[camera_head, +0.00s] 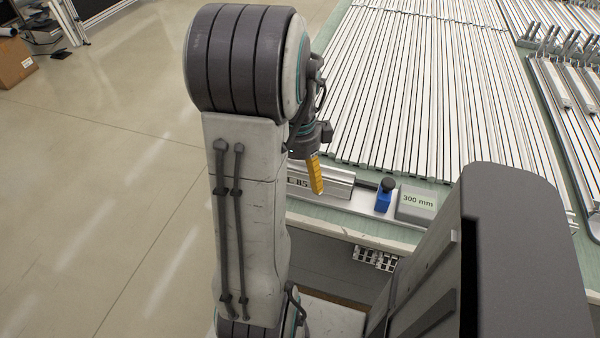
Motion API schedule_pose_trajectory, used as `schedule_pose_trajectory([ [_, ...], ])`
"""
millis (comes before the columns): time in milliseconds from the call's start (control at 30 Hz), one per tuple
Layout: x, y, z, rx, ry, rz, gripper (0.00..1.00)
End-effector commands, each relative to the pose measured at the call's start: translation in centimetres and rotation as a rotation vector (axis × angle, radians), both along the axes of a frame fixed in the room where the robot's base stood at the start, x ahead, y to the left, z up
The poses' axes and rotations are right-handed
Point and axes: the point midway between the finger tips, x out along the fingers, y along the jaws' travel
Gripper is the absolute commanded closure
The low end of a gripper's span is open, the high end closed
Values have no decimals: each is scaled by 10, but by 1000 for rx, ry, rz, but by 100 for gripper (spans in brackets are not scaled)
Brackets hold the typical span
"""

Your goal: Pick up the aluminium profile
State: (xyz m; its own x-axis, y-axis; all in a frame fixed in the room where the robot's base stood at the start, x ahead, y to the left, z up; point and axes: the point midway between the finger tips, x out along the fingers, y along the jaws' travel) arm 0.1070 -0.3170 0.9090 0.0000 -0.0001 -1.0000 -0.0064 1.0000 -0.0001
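Many long silver aluminium profiles (430,80) lie side by side in a flat row on the green-topped table (345,228). A shorter silver profile-like piece (330,181) lies near the table's front edge, in or on a pale holder; its left end is hidden behind my arm. My gripper (317,188) points down just above this piece, with one yellow finger showing. Any other finger is hidden. Whether the finger touches the piece, and whether the gripper is open or shut, cannot be told.
A blue clamp-like part (384,197) and a grey block marked "300 mm" (416,204) sit right of the short piece. More profiles and metal fittings (565,75) lie at the right. A cardboard box (14,62) stands far left.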

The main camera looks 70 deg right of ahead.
Motion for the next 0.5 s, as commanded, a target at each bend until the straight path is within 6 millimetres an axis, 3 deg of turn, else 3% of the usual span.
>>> schedule_pose_trajectory([
  [167,0,0,0,0,0,0,13],
  [500,0,0,0,0,0,0,44],
])
